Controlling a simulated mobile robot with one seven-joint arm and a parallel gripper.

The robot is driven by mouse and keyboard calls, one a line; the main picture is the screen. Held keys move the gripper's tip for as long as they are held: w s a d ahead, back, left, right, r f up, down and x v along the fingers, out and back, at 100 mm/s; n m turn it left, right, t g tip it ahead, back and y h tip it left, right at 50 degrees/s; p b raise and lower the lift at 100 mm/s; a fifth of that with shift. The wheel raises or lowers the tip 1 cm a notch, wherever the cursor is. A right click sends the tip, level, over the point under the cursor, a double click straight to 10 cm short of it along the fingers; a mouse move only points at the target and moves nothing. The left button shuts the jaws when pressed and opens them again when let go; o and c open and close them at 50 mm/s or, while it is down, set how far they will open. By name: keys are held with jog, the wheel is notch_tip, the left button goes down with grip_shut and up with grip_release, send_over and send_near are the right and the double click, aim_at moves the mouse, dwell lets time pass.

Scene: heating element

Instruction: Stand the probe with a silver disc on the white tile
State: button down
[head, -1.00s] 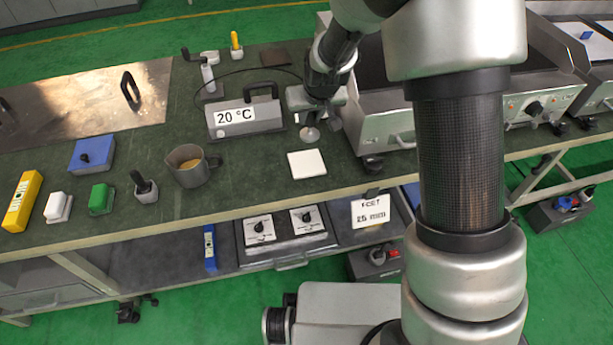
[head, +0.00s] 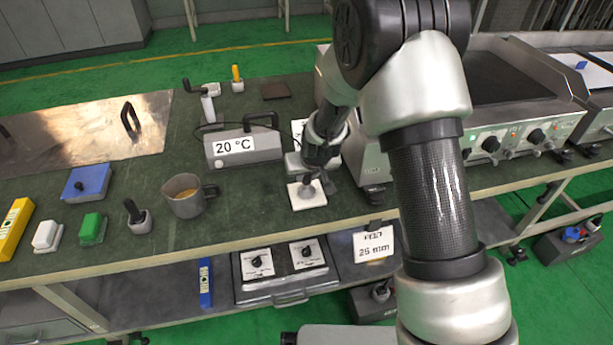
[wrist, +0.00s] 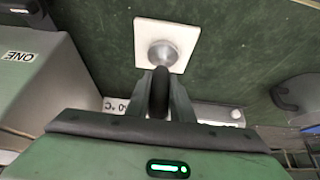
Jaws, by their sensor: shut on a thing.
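My gripper (head: 316,172) is shut on the probe, above the white tile near the bench's front edge. In the wrist view, the probe's dark handle (wrist: 160,90) sits between the fingers. Its silver disc (wrist: 163,53) points away from my gripper. The disc also shows in the head view (head: 306,189), over the white tile (head: 295,203). In the wrist view the tile (wrist: 150,30) extends around the disc on the sides I can see. The probe looks roughly upright. I cannot tell whether the disc touches the tile. My fingers hide part of the handle.
A grey box reading 20 °C (head: 243,148) stands behind and left of the tile. A metal jug (head: 184,196) is farther left. A grey appliance (head: 370,165) stands close on the right. The bench's front edge is just below the tile.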

jog(key=shift+f, duration=0.15)
jog(key=c, duration=1.6)
grip_release()
jog(key=shift+o, duration=0.2)
